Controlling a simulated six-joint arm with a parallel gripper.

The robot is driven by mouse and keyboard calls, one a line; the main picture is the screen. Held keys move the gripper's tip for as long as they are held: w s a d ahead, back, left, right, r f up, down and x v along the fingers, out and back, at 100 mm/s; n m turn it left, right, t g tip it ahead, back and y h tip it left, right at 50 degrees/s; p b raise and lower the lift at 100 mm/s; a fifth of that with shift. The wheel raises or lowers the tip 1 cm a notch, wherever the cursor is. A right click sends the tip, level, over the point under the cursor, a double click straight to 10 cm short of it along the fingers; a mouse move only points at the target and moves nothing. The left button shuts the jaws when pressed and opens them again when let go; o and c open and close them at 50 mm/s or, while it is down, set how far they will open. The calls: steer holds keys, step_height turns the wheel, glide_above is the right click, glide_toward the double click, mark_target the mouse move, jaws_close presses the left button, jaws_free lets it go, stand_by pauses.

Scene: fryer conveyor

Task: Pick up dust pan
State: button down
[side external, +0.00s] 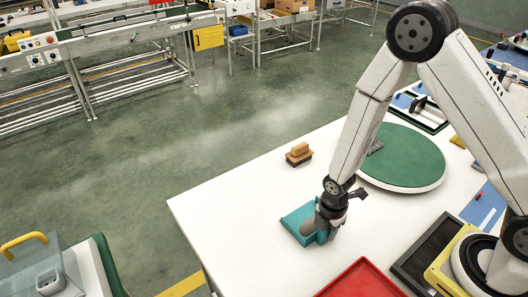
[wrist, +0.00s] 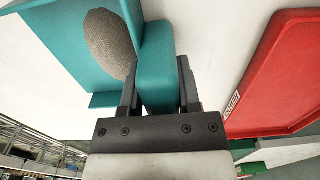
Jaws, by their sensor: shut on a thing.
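The dust pan (side external: 294,219) is teal and lies at the left front part of the white table in the side view. In the wrist view its flat pan (wrist: 62,40) fills the upper left, and its thick handle (wrist: 156,65) runs down between my fingers. A brownish, textured rounded object (wrist: 110,42) sits in the pan, and I cannot tell what it is. My gripper (side external: 324,230) points down at the pan's handle end. In the wrist view my gripper (wrist: 158,92) is shut on the handle, one finger on each side. I cannot tell whether the pan is clear of the table.
A wooden-backed brush (side external: 299,154) stands behind the pan on the white table (side external: 240,200). A red tray (side external: 362,281) lies at the front and also shows in the wrist view (wrist: 280,75). A green round turntable (side external: 400,158) and a black tray (side external: 425,250) are to the right.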

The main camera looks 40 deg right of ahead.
steer(key=shift+r, duration=0.15)
steer(key=shift+r, duration=4.85)
steer(key=shift+a, duration=0.1)
